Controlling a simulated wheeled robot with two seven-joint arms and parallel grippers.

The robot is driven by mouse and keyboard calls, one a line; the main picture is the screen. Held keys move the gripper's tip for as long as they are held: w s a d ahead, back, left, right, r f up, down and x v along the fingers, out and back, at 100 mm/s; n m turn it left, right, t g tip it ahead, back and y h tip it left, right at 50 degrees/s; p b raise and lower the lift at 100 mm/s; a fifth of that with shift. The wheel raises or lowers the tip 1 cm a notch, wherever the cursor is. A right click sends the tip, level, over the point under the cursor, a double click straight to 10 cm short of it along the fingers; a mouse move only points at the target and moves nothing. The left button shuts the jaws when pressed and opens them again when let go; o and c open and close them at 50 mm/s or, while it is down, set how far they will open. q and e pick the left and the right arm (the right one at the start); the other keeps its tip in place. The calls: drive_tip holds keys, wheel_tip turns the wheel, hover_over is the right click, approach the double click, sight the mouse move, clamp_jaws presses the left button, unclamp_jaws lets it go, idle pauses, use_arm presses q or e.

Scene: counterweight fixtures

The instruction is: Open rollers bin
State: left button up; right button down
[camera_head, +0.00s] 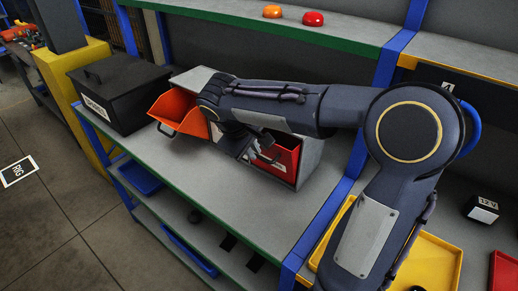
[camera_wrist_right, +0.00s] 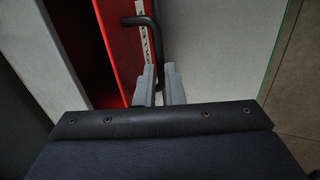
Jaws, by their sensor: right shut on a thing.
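A red bin (camera_head: 286,160) with a black handle sits in the right part of a grey bin cabinet (camera_head: 312,160) on the bench. In the right wrist view the red bin's front (camera_wrist_right: 122,45) carries a white label strip I cannot read. A darker red surface shows beside that front; I cannot tell how far the bin is tipped. My right gripper (camera_head: 264,150) is shut on the black handle (camera_wrist_right: 153,35), its fingers (camera_wrist_right: 158,85) on either side of it. An orange bin (camera_head: 180,112) at the cabinet's left is tipped out, open. My forearm hides the cabinet's middle. My left gripper is not in view.
A black lidded box (camera_head: 118,95) stands left of the cabinet. The bench's front strip (camera_head: 240,205) is clear. A shelf above holds an orange button (camera_head: 272,11) and a red one (camera_head: 313,18). A blue post (camera_head: 345,190) and yellow tray (camera_head: 435,265) are at right.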

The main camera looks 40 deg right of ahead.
drive_tip(key=s+a+f+t+h+b, duration=0.1)
drive_tip(key=a+f+h+b, duration=0.3)
drive_tip(key=b, duration=0.3)
drive_tip(key=shift+s+a+f, duration=0.35)
drive_tip(key=shift+a+f, duration=0.3)
drive_tip(key=shift+a, duration=0.2)
drive_tip(key=c, duration=1.8)
unclamp_jaws()
drive_tip(key=v, duration=0.8)
